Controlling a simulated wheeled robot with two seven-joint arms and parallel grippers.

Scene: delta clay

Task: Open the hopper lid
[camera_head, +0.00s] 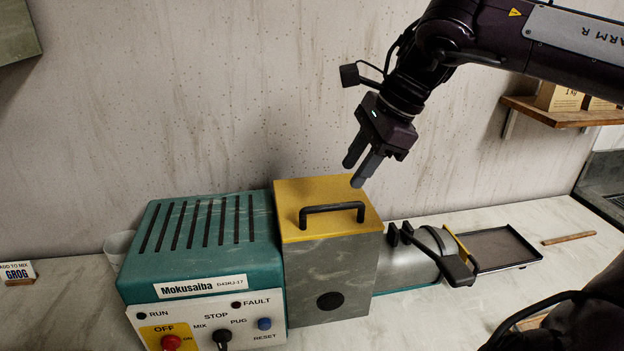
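The hopper (315,275) is a grey box in the middle of the machine. Its yellow lid (300,190) lies flat and closed on top, with a black bar handle (332,208) near the front edge. My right gripper (353,175) hangs above and behind the handle, close over the lid's back right part. Its two dark fingers are apart with nothing between them. I cannot tell whether a fingertip touches the lid. My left gripper is not in view.
The teal machine housing (200,235) with a control panel (210,322) stands left of the hopper. A metal barrel with a black lever (458,268) and a dark tray (490,247) are to the right. A wooden stick (568,238) lies farther right. A wall shelf (560,112) is at upper right.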

